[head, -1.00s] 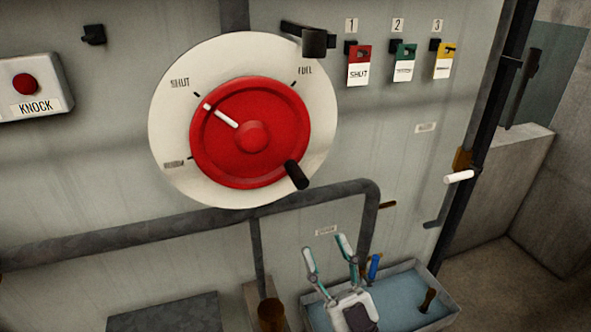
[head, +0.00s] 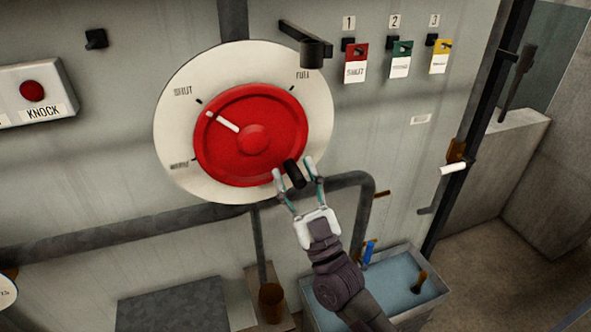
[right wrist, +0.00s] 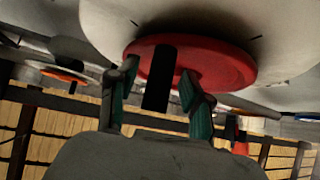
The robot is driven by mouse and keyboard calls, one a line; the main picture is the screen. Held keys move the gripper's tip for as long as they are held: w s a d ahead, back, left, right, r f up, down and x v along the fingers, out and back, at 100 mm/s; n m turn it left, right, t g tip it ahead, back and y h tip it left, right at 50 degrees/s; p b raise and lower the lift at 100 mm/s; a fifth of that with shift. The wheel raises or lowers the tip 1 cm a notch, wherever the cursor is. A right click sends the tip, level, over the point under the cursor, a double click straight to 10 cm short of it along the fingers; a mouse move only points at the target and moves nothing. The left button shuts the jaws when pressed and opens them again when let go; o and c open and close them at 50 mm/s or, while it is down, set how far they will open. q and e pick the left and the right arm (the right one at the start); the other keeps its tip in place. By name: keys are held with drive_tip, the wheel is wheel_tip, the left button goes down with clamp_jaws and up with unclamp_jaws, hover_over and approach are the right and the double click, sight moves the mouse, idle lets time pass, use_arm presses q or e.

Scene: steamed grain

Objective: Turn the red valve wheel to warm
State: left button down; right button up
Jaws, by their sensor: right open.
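The red valve wheel (head: 251,133) sits on a round white dial plate (head: 180,130) on the wall. The dial has marks labelled SHUT at upper left, one at lower left too blurred to read surely, and FULL at upper right. The wheel's white pointer (head: 226,123) points to the upper left, near SHUT. A black handle (head: 295,173) sticks out at the wheel's lower right. My right gripper (head: 293,170) is open, with a finger on each side of the handle. In the right wrist view the handle (right wrist: 160,80) stands between the parted fingers (right wrist: 156,92). My left gripper is out of view.
A grey pipe (head: 130,233) runs below the wheel and bends down at right. A black bracket (head: 306,43) juts out above the dial. Coloured tags (head: 356,62) hang at upper right. A blue-lined trough (head: 400,275) is below; a KNOCK button (head: 32,91) is at left.

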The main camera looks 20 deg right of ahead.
clamp_jaws()
idle(0.3)
